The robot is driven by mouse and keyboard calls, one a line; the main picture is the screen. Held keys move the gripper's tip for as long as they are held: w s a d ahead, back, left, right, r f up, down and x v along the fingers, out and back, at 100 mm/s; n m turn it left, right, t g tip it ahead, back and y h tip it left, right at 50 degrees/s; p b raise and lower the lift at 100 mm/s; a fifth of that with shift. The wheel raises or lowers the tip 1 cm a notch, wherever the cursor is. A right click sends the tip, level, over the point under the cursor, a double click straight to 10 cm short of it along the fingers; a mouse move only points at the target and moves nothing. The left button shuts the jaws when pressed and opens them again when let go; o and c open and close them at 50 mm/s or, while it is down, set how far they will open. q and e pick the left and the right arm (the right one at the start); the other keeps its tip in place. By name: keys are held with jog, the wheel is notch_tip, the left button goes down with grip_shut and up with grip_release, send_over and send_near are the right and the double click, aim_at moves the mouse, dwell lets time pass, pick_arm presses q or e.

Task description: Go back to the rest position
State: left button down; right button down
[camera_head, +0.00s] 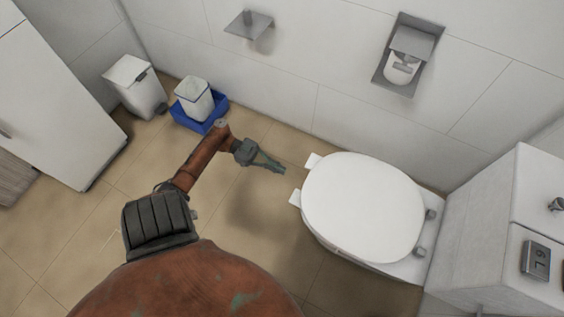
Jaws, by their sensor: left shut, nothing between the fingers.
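My left gripper (276,168) is at the end of the rust-coloured left arm, in the middle of the head view. Its grey fingers are shut and hold nothing. They point right, towards the toilet (362,208), and appear above the tiled floor. A gap shows between the fingertips and the toilet's white lid, which is down. My right gripper is not in view.
A blue tray (209,124) with a white container (195,98) stands by the wall, next to a white pedal bin (134,85). A white cabinet (60,100) is at left, another (490,240) at right. Tiled floor (100,215) is clear at left.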

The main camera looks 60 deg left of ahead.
pick_arm(q)
jog(key=shift+a, duration=0.1)
